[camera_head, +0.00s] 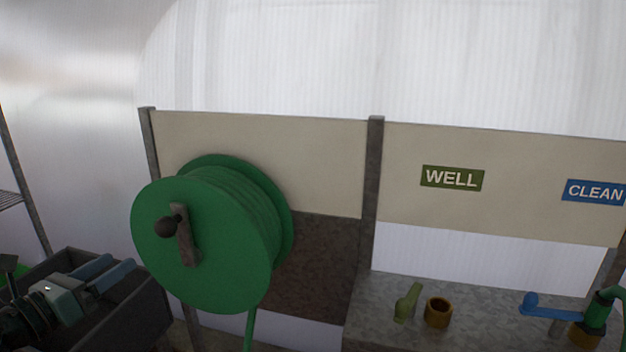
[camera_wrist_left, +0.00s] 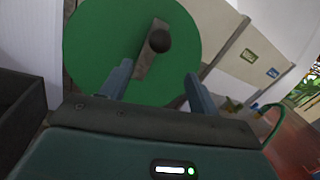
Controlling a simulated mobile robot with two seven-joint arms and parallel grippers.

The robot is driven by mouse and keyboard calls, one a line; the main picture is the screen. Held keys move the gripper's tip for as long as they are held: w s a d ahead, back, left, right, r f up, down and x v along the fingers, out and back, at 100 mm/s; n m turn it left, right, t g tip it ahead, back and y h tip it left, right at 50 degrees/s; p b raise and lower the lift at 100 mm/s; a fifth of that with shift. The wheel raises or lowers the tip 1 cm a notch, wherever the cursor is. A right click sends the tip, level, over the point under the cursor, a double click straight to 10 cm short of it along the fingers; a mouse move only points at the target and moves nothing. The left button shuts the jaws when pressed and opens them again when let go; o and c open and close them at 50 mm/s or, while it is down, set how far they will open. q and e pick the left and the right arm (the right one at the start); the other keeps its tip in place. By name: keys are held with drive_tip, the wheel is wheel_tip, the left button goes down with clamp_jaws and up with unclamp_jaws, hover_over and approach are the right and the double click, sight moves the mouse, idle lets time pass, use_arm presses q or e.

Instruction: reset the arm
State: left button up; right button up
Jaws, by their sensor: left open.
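My left gripper (camera_head: 119,263) is at the lower left of the head view, in front of and over a dark bin. It is open, with its two blue-grey fingers apart and nothing between them. In the left wrist view, the gripper (camera_wrist_left: 158,70) points toward a green hose reel (camera_wrist_left: 100,45) with a crank handle and dark round knob (camera_wrist_left: 160,41). The fingers appear apart from the reel. In the head view the reel (camera_head: 165,255) stands to the right of the gripper. My right gripper is not in view.
A dark bin (camera_head: 134,303) lies below the left gripper. A grey bench (camera_head: 385,290) on the right carries a green valve piece (camera_head: 408,303), a brass fitting (camera_head: 438,312) and a blue-handled tap (camera_head: 555,312). WELL (camera_head: 452,178) and CLEAN (camera_head: 594,191) signs hang on the panel behind.

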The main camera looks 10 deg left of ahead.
use_arm(q)
drive_tip(key=s+d+f+n+g+y+p, duration=0.1)
drive_tip(key=s+d+f+n+y, duration=0.2)
drive_tip(key=f+n, duration=0.65)
drive_tip(key=s+d+f+n+g+y+p, duration=0.1)
drive_tip(key=s+d+f+n+p, duration=0.15)
drive_tip(key=d+f+n, duration=0.5)
drive_tip(key=s+d+f+n+g+h, duration=0.1)
drive_tip(key=s+d+f+n, duration=0.3)
drive_tip(key=d+n, duration=0.4)
drive_tip(key=s+d+f+n+g+h, duration=0.1)
drive_tip(key=s+d+f+n+g, duration=0.3)
drive_tip(key=d+n, duration=0.4)
drive_tip(key=shift+s+d+f+h, duration=0.25)
drive_tip(key=shift+d+f, duration=0.3)
drive_tip(key=shift+d, duration=0.65)
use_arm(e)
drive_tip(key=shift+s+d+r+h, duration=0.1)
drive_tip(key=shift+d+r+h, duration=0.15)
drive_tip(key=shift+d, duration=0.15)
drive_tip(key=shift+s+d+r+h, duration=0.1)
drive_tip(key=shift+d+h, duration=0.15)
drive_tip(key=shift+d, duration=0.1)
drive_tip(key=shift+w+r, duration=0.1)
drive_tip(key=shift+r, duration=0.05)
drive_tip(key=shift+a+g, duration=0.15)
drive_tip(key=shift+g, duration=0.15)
